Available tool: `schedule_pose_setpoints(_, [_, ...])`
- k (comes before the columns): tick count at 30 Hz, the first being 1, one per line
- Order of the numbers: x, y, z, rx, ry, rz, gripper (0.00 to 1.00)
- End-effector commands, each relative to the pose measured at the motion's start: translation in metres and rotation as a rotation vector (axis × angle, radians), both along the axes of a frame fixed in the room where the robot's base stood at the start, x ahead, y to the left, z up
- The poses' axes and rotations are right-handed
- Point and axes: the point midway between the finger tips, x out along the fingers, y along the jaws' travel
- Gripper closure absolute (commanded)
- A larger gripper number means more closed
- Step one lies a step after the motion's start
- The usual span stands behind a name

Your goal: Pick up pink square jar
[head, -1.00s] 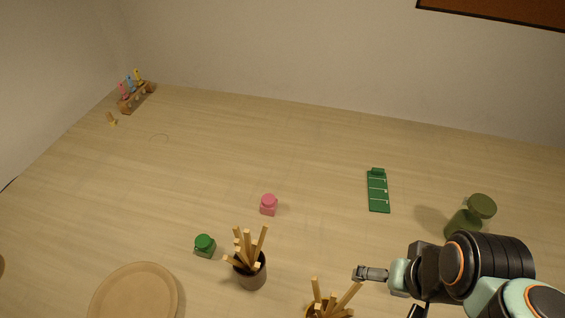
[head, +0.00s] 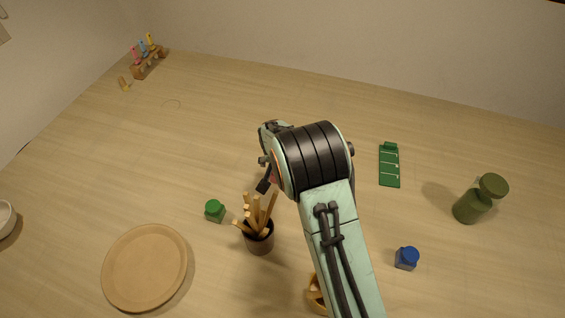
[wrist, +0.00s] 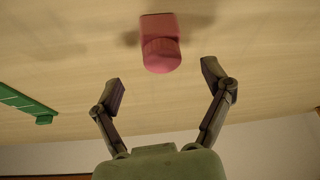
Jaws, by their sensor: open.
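The pink square jar (wrist: 160,44) stands on the table in the wrist view, with its round pink lid toward my gripper. My gripper (wrist: 163,80) is open and empty, and the jar is just beyond the fingertips, roughly centred between them. In the head view my arm hides nearly all of the jar, and only the dark tip of one finger (head: 264,185) of my gripper shows clearly.
A dark cup of wooden sticks (head: 259,240) and a green jar (head: 214,211) stand close on the left. A blue jar (head: 406,258), a green bottle (head: 470,207) and a green board (head: 389,168) are on the right. A round wooden plate (head: 145,268) lies front left.

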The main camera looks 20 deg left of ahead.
Motion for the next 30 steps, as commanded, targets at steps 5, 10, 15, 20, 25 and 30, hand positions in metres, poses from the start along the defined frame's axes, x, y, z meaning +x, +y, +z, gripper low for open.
schedule_pose_setpoints(5, [0.009, 0.002, -0.023, -0.002, 0.0, 0.001, 0.2])
schedule_pose_setpoints(10, [0.019, 0.005, -0.046, 0.001, -0.001, 0.001, 0.2])
schedule_pose_setpoints(15, [0.024, 0.005, -0.057, 0.002, -0.003, 0.0, 0.2])
schedule_pose_setpoints(20, [0.025, 0.006, -0.058, 0.002, -0.003, 0.001, 0.2])
schedule_pose_setpoints(25, [0.024, 0.005, -0.058, 0.002, -0.003, 0.001, 0.49])
schedule_pose_setpoints(30, [0.024, 0.006, -0.058, 0.002, -0.002, 0.001, 0.95])
